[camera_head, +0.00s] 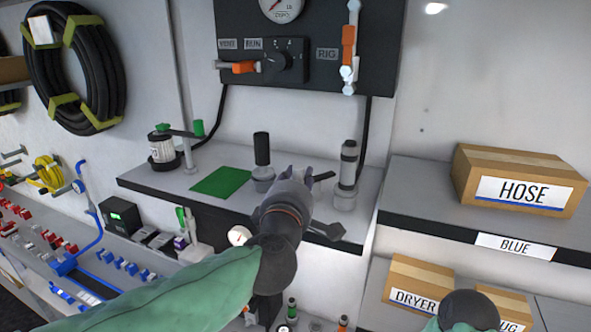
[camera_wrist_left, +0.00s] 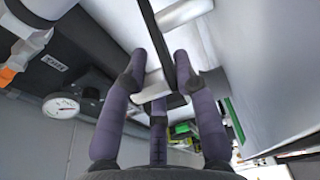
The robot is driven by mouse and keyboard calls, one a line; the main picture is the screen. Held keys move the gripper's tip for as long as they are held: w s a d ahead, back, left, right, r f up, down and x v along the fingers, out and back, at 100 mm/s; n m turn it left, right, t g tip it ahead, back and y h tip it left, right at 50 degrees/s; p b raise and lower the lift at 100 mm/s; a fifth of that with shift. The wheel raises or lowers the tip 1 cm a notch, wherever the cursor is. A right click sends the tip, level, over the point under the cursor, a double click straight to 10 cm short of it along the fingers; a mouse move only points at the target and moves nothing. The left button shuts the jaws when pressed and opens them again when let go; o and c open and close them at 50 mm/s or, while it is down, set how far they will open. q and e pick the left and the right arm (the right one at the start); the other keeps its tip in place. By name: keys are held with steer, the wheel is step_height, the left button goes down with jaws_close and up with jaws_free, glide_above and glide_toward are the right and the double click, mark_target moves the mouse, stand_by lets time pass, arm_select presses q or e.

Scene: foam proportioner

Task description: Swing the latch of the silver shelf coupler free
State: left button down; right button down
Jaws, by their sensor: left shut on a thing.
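The silver coupler (camera_head: 346,178) stands upright on the grey shelf, just right of my left gripper. A short dark latch lever (camera_head: 323,176) sticks out from it to the left, toward my fingers. My left gripper (camera_head: 297,174) reaches over the shelf and is shut on the lever, its purple-grey fingers partly hiding it. In the left wrist view the fingertips (camera_wrist_left: 165,76) close around a dark bar (camera_wrist_left: 154,40) with a pale metal part beside it. Only a dark wrist part of my right arm shows at the bottom right; its gripper is out of view.
A black cylinder on a silver base (camera_head: 262,160) stands just left of the gripper. A green mat (camera_head: 222,182) and a clear-sided canister (camera_head: 162,148) sit farther left. The dark gauge panel (camera_head: 310,50) is above. Cardboard boxes (camera_head: 518,180) are on the right shelf.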

arm_select(q)
steer(key=r+n+y, duration=0.1)
steer(key=r+y+p, duration=0.1)
steer(key=shift+s+d+r+n+t+y, duration=0.1)
steer(key=shift+s+r+n+t+y, duration=0.05)
steer(key=shift+s+n+t+y, duration=0.25)
steer(key=shift+s+d+n+y+p, duration=0.1)
steer(key=shift+n+y+p, duration=0.45)
steer(key=shift+y, duration=0.25)
steer(key=c, duration=1.1)
jaws_free()
steer(key=shift+o, duration=1.2)
steer(key=shift+d+f, duration=0.15)
steer(key=shift+f, duration=0.4)
steer(key=shift+s, duration=0.1)
